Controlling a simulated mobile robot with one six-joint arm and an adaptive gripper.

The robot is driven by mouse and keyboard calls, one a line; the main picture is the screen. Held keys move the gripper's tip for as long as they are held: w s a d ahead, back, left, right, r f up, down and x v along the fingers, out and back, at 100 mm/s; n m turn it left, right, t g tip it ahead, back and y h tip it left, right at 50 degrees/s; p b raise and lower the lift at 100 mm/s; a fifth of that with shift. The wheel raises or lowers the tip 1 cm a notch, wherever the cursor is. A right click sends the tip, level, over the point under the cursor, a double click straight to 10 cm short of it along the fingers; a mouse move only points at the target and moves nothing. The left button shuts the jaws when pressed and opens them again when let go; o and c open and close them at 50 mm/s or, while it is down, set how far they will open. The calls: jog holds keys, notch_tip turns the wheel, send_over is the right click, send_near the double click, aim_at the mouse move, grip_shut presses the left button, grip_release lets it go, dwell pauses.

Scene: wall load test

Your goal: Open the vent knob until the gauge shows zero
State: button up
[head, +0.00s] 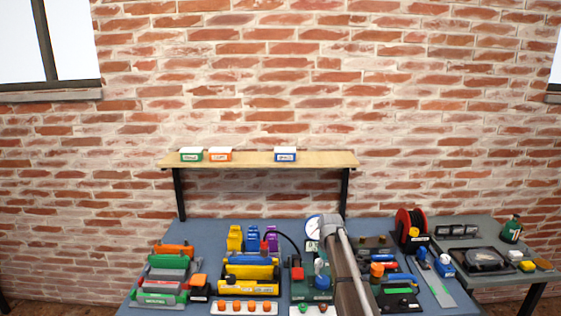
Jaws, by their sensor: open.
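A round white gauge face (313,226) stands at the back middle of the blue-grey bench, partly covered by my arm. Its needle and reading are too small to tell. My arm reaches up from the bottom over the bench, just right of this station. My gripper's fingers do not show.
Left of the station are a yellow unit (250,272) and a green-and-grey fixture (168,275). A red reel (411,225) and several small devices stand right of my arm. A wooden shelf (330,159) with three small boxes hangs above the bench. A side table (545,275) is at the right.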

jog(key=s+f+m+b, duration=0.2)
jog(key=s+f+b, duration=0.1)
jog(key=s, duration=1.1)
jog(key=s+f+m+b, duration=0.3)
jog(key=s, duration=1.2)
jog(key=shift+s+d+f+b, duration=0.2)
jog(key=shift+d+f+b, duration=0.1)
jog(key=shift+b, duration=0.05)
dwell(1.2)
